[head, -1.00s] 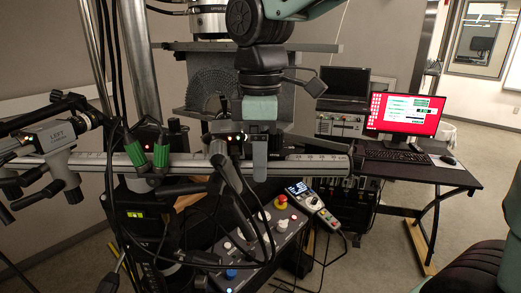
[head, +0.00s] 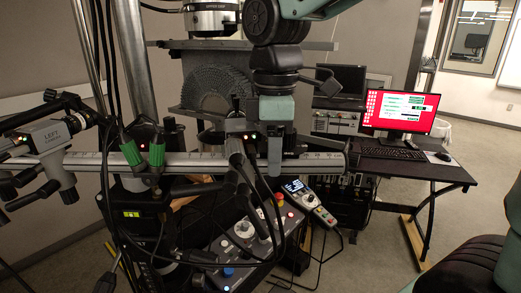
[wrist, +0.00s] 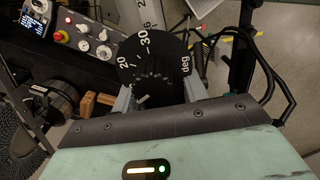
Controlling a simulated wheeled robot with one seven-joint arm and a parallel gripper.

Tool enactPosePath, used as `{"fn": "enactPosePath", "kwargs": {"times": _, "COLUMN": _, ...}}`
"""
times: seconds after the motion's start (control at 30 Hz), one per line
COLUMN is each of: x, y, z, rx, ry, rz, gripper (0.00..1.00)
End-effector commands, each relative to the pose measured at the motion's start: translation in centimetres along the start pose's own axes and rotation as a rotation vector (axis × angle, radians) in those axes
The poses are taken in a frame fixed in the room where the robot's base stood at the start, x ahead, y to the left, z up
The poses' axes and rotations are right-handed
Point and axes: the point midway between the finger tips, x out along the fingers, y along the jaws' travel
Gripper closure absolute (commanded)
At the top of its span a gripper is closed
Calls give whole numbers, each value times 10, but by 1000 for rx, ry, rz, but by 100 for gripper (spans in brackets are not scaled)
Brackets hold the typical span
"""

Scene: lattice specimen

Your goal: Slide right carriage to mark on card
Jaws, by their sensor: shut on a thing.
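The right carriage (head: 238,127) is a dark unit with a small red light on the long horizontal scaled rail (head: 205,160). My gripper (head: 275,168) reaches down over the rail just right of it. In the wrist view, a black degree dial (wrist: 155,62) with white numbers sits at the far end of my fingers. My gripper also shows there (wrist: 160,100), shut on a part of the carriage near the dial; the exact contact is partly hidden. The left camera (head: 55,140) sits at the rail's left end. I cannot make out a card or its mark.
Black cables hang around the carriage and rail. A control box (head: 245,238) and a handheld meter (head: 307,200) stand below. A desk (head: 425,172) with a red-screened monitor (head: 403,110) is at right. Open floor lies right of the rail.

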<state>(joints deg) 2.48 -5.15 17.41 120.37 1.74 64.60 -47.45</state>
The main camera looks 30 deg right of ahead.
Motion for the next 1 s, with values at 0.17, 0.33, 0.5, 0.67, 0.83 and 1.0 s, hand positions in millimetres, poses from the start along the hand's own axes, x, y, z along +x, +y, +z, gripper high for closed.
{"fn": "enactPosePath", "kwargs": {"times": 0.17, "x": -1, "y": 0, "z": 18, "rx": 1, "ry": -1, "rz": 2, "gripper": 100}}
{"fn": "enactPosePath", "kwargs": {"times": 0.33, "x": -1, "y": 0, "z": 34, "rx": 2, "ry": -1, "rz": 1, "gripper": 100}}
{"fn": "enactPosePath", "kwargs": {"times": 0.5, "x": -1, "y": 0, "z": 51, "rx": 2, "ry": -1, "rz": 1, "gripper": 100}}
{"fn": "enactPosePath", "kwargs": {"times": 0.67, "x": -1, "y": 0, "z": 64, "rx": 1, "ry": -1, "rz": 0, "gripper": 100}}
{"fn": "enactPosePath", "kwargs": {"times": 0.83, "x": -1, "y": 0, "z": 70, "rx": -1, "ry": -1, "rz": 1, "gripper": 100}}
{"fn": "enactPosePath", "kwargs": {"times": 1.0, "x": -1, "y": 0, "z": 70, "rx": -1, "ry": -1, "rz": 1, "gripper": 100}}
